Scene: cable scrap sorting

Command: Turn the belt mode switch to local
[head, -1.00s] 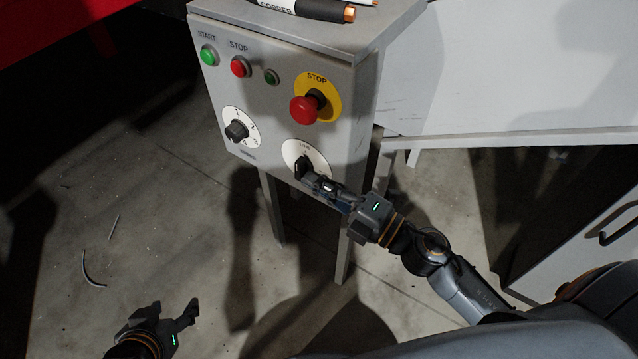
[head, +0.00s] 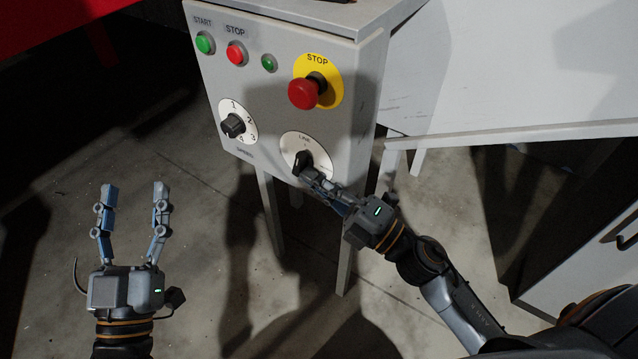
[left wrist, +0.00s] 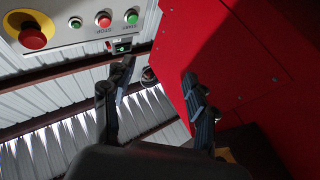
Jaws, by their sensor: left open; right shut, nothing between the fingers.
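The belt mode switch, a black knob (head: 303,158) on a white round dial (head: 318,147), is at the lower right of the grey control panel (head: 275,108). Its top dial mark seems to read LINE; the other marks are too small or covered. My right gripper (head: 309,175) is shut and empty, its fingertips at the lower edge of the knob; whether they touch it I cannot tell. My left gripper (head: 135,190) is open and empty, fingers up, left of and below the panel. Its fingers also show in the left wrist view (left wrist: 160,82).
The panel also has a red emergency stop (head: 304,93) on a yellow plate, a numbered selector (head: 233,125), a green start button (head: 205,43) and a red stop button (head: 236,53). A red surface (left wrist: 245,60) fills the right of the left wrist view.

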